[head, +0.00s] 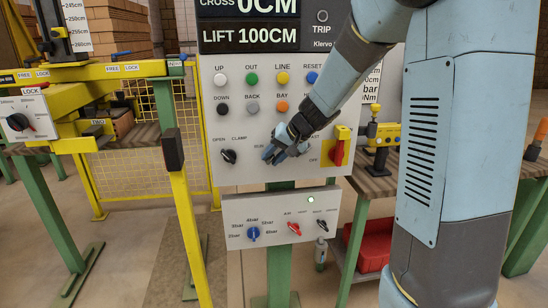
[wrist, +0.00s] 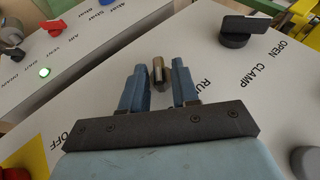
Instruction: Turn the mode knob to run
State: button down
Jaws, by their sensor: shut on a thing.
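The mode knob (wrist: 158,72) shows in the wrist view as a small metallic, brownish knob between my two fingertips. My gripper (wrist: 160,85) is shut on it, one blue finger on each side. A label starting "RU" is printed on the panel near the right finger; the rest of it is covered. In the head view my gripper (head: 285,150) is at the lower middle of the light grey control panel (head: 245,178) and hides the knob. Which way the knob points I cannot tell.
A black OPEN/CLAMP knob (head: 228,157) is left of my gripper. A red switch on a yellow plate (head: 338,152) is to its right, with OFF beside it. Coloured push buttons (head: 282,78) are above. A lower box (head: 270,218) carries blue and red knobs.

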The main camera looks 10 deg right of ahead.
jog(key=shift+a+r+n+h, duration=0.1)
jog(key=shift+a+n+h, duration=0.1)
jog(key=shift+h, duration=0.7)
jog(key=shift+a+n+h, duration=0.1)
jog(key=shift+n+h, duration=0.1)
jog(key=shift+h, duration=0.7)
jog(key=shift+a+n+h, duration=0.2)
jog(key=shift+a+h, duration=0.05)
jog(key=shift+h, duration=0.75)
jog(key=shift+a+n+h, duration=0.2)
jog(key=shift+h, duration=0.8)
jog(key=h, duration=0.3)
jog(key=shift+a+n, duration=0.35)
jog(key=shift+n, duration=0.05)
jog(key=shift+a+f+n+h, duration=0.15)
jog(key=shift+h, duration=0.65)
jog(key=shift+a+f+n+h, duration=0.1)
jog(key=shift+n+h, duration=0.05)
jog(key=shift+h, duration=0.65)
jog(key=shift+s, duration=0.1)
jog(key=c, duration=1.2)
grip_release()
jog(key=shift+o, duration=0.2)
jog(key=shift+r, duration=0.1)
jog(key=v, duration=1.3)
jog(key=shift+a, duration=0.4)
